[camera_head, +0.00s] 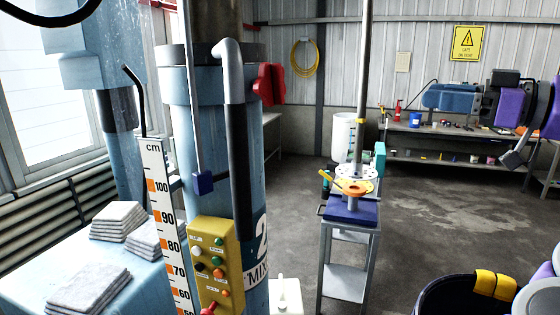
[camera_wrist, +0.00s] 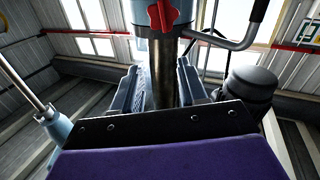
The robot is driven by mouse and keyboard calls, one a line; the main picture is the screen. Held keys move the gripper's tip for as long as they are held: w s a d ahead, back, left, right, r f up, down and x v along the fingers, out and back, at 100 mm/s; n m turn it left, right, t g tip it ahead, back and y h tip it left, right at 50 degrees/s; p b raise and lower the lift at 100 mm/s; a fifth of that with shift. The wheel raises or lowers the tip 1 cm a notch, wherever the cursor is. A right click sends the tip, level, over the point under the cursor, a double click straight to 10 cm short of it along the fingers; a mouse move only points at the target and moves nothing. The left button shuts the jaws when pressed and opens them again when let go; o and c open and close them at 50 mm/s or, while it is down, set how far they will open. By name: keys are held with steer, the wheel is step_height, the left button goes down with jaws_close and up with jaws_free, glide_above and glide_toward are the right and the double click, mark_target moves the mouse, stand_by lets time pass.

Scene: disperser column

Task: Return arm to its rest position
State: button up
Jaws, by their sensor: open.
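My gripper (camera_wrist: 158,88) shows in the wrist view with its two grey fingers apart. Nothing is clearly held; a metal shaft (camera_wrist: 163,65) shows beyond, between the fingers, and contact cannot be told. Purple and black parts of my arm (camera_head: 545,108) reach in at the right edge of the head view. The blue disperser column (camera_head: 185,140) stands left of centre, apart from the arm in the picture. Its yellow button panel (camera_head: 215,262) faces forward.
A measuring scale (camera_head: 165,220) and a blue table (camera_head: 45,268) with stacked grey slabs (camera_head: 90,288) are at left. A small stand (camera_head: 345,283) bears an orange-topped item (camera_head: 353,187). A workbench (camera_head: 440,131) lines the back wall. Open floor (camera_head: 445,210) lies between. A red knob (camera_wrist: 165,14) shows in the wrist view.

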steer(key=s+a+f+m+g+h, duration=0.1)
steer(key=s+a+f+g, duration=0.15)
steer(key=a, duration=0.75)
steer(key=s+a+f+m+g+h, duration=0.15)
steer(key=a+f+g, duration=0.25)
steer(key=a, duration=0.5)
steer(key=s+a+f+m+g+h, duration=0.1)
steer(key=s+a+f, duration=0.35)
steer(key=f, duration=0.35)
steer(key=s+f+m+g+h, duration=0.1)
steer(key=s+f+m+h, duration=0.15)
steer(key=s+f, duration=0.55)
steer(key=s+f+m+g+h, duration=0.2)
steer(key=s+f+h, duration=0.15)
steer(key=f, duration=0.85)
steer(key=s+d+f+m+g+h, duration=0.2)
steer(key=s+d+f+m+h, duration=0.2)
steer(key=s+d+f, duration=0.5)
steer(key=s+f, duration=0.3)
steer(key=f, duration=0.1)
steer(key=shift+s+d+h, duration=0.15)
steer(key=shift+h, duration=0.2)
